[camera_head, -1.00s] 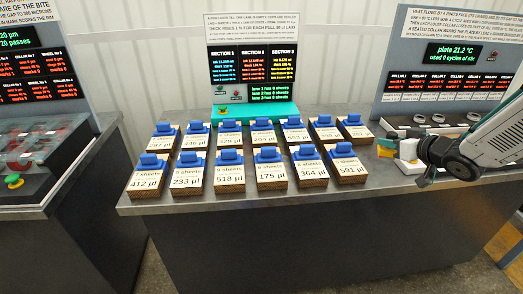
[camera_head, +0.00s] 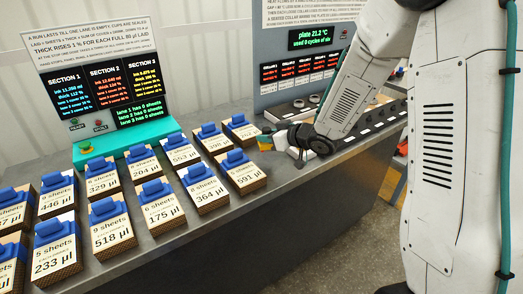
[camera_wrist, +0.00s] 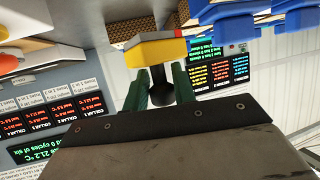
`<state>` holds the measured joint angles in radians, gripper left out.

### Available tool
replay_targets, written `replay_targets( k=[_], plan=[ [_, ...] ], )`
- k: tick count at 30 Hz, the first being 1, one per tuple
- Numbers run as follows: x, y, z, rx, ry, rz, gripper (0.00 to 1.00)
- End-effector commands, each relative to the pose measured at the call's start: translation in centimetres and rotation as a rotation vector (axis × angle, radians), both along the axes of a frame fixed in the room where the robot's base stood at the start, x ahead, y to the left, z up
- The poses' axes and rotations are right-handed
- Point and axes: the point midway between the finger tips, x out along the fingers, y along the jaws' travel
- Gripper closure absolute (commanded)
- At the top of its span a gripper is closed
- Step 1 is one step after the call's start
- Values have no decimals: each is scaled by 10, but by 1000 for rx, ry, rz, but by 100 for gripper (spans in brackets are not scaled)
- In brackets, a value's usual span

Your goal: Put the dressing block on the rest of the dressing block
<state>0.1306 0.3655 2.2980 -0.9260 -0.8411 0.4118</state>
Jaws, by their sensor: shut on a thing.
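The dressing block (camera_wrist: 152,49) is yellow with a red end and a dark knob. In the wrist view my gripper (camera_wrist: 159,84) has its two green fingers on either side of the knob, shut on it. The block is close to a pale surface in that view; I cannot tell whether it touches. In the head view my gripper (camera_head: 297,146) is low over the bench at the near end of the collar station, and mostly hides the block. I cannot make out the block's rest for certain.
Several cartons with blue tops (camera_head: 204,191) stand in rows on the bench left of my gripper, the nearest close by. A teal feeder (camera_head: 127,147) stands behind them. The collar station's panel (camera_head: 309,62) rises behind my gripper. My arm covers the right side.

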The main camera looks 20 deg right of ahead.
Motion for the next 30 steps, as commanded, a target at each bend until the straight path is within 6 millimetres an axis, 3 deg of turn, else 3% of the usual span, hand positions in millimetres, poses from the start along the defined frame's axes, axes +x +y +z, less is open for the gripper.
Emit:
replay_targets(
  k=[13,24,25,27,30],
  plan=[
    [0,-2,-51,1,1,-3,100],
    [0,-3,-55,0,-1,-4,100],
    [0,-3,-56,-1,0,-4,71],
    [0,-3,-55,0,-1,-4,52],
    [0,-3,-55,0,-1,-4,52]
  ],
)
